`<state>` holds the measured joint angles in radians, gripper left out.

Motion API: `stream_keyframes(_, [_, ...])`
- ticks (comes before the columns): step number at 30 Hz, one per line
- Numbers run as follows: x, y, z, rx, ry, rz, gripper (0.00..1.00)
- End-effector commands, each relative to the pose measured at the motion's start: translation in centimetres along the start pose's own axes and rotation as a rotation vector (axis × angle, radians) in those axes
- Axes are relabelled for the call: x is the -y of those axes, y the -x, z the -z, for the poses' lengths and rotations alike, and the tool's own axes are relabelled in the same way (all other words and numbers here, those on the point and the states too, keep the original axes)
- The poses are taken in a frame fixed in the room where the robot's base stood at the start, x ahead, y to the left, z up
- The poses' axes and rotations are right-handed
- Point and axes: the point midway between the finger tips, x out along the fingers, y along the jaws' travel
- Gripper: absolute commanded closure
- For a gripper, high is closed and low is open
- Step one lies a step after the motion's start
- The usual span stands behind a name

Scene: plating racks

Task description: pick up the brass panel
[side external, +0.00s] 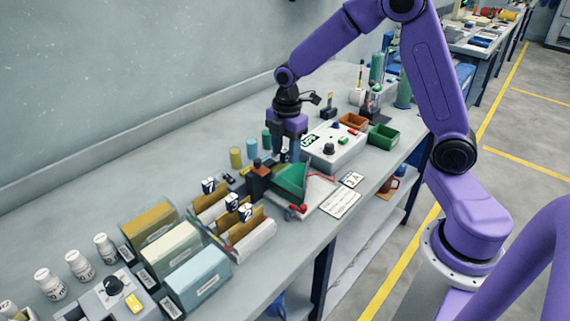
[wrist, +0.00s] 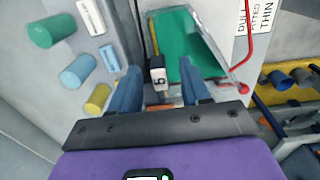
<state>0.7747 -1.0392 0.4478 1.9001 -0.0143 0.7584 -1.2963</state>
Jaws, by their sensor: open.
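Two brass-coloured panels, one at the back left (side external: 210,208) and one nearer the front (side external: 246,226), stand upright in the slotted racks left of my gripper. Black-and-white number tags stand beside them. My gripper (side external: 291,154) points down above the green panel area, apart from those panels. In the wrist view my gripper (wrist: 160,90) is open, its two blue fingers spread. A white-and-black number tag (wrist: 158,76) shows between them. The green panel (wrist: 186,52) lies just beyond, also visible in the side view (side external: 291,178). What lies directly under the palm is hidden.
Ochre, cream and pale-blue boxes (side external: 198,278) stand left of the racks. Coloured cylinders (side external: 236,158) stand behind my gripper. A white control box (side external: 335,148) and green bin (side external: 382,137) are to the right.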

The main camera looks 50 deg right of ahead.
Motion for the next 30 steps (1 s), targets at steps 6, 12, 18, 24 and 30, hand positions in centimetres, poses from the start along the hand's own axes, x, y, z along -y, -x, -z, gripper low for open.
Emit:
stream_keyframes(6, [0.0, -0.7, 0.0, 0.000, 0.000, -0.001, 0.53])
stream_keyframes(12, [0.0, -0.6, 0.0, 0.000, 0.000, -0.001, 0.82])
stream_keyframes(18, [0.0, -0.6, 0.0, 0.000, 0.000, -0.002, 1.00])
stream_keyframes(24, [0.0, -0.5, 0.0, -0.001, 0.000, -0.002, 1.00])
stream_keyframes(30, [-0.1, 0.6, 0.0, -0.001, 0.000, -0.005, 1.00])
